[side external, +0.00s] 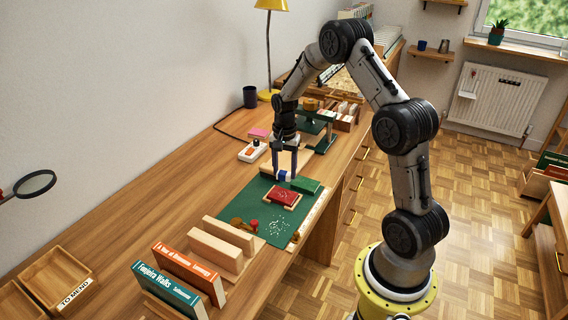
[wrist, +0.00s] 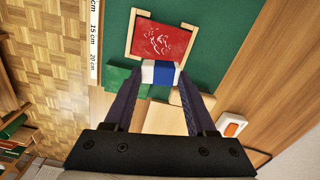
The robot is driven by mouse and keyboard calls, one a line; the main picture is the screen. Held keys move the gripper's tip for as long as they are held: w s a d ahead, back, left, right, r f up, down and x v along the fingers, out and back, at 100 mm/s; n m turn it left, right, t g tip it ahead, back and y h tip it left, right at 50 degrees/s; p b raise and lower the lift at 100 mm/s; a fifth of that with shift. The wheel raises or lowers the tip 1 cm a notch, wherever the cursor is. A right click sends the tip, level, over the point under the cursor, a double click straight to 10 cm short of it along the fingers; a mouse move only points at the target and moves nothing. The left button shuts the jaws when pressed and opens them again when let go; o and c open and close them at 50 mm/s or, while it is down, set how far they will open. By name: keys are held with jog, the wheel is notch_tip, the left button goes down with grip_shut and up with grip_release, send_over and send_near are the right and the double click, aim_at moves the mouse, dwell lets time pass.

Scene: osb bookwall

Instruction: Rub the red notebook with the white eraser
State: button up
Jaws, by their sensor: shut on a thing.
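The red notebook (side external: 284,196) lies on a green mat (side external: 247,207) on the desk, with pale wooden pieces at its edges. In the wrist view the notebook (wrist: 160,42) shows white marks on its cover. My gripper (side external: 284,177) is shut on the white eraser (wrist: 158,72), which has a blue sleeve. The eraser shows between the fingertips (wrist: 158,80) in the wrist view, just beside the notebook's near edge. I cannot tell whether it touches the notebook.
A green block (side external: 306,185) sits right beside the notebook, and a wooden block (side external: 268,170) lies behind my gripper. White crumbs and a red-topped stamp (side external: 253,225) lie on the mat. A ruler (side external: 309,220) runs along the front edge. Upright books (side external: 168,285) stand in front.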

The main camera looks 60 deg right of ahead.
aim_at(288, 181)
notch_tip(288, 181, down, 4)
jog(key=shift+f, duration=0.1)
jog(key=shift+a+f, duration=0.2)
jog(key=shift+a, duration=1.8)
jog(key=d, duration=0.4)
jog(key=shift+s, duration=0.75)
jog(key=shift+w+a, duration=0.1)
jog(key=shift+a, duration=1.95)
jog(key=shift+d, duration=1.9)
jog(key=shift+d+r, duration=0.1)
jog(key=shift+d, duration=0.1)
jog(key=shift+a+r, duration=0.1)
jog(key=shift+r, duration=3.8)
